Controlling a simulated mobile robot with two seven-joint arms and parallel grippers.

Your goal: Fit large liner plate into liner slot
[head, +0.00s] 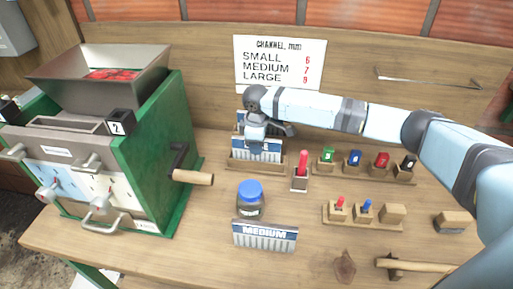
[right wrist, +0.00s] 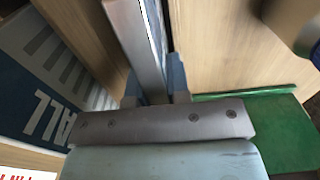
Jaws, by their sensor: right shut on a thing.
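My right gripper (head: 264,128) is at the plate rack (head: 245,166) at the back of the bench. It is shut on a thin upright plate, whose pale edge (right wrist: 140,40) rises between the fingers in the right wrist view (right wrist: 155,85). I cannot read that plate's label; in the head view my gripper partly hides the blue and white plates there (head: 258,150). A plate with "ALL" visible (right wrist: 45,115) stands at left in the wrist view. A MEDIUM plate (head: 265,237) stands at the front. The green pulper (head: 150,150) has an open top recess (head: 65,124). My left gripper is not in view.
A blue-lidded jar (head: 250,198) stands behind the MEDIUM plate. A red-handled tool (head: 302,165) is right of the rack. Small blocks in holders (head: 365,172), a wooden block (head: 452,221) and a hammer (head: 420,265) lie at right. The pulper's crank (head: 193,177) sticks out over the bench.

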